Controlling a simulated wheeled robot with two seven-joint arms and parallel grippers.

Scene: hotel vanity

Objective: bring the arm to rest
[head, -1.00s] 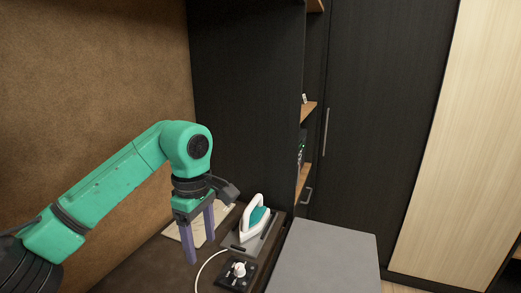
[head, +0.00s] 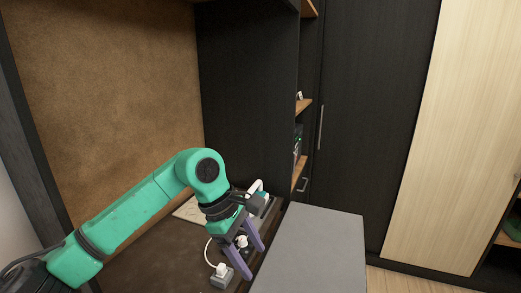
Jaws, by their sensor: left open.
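My left arm (head: 130,215), green with dark joints, comes in from the lower left. My left gripper (head: 254,264) points down over the dark vanity top (head: 155,262), its two purple fingers apart with no object held between them. A white and teal iron (head: 257,187) is behind the gripper and mostly hidden by it. A white piece (head: 241,241) shows between the fingers; whether they touch it I cannot tell. My right gripper is not in view.
A white plug (head: 221,269) with a cord sits on a grey block near the front. A pale sheet (head: 187,210) lies at the back. A grey flat-topped surface (head: 315,250) is to the right, bare. Dark cabinets and open shelves (head: 302,103) stand behind.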

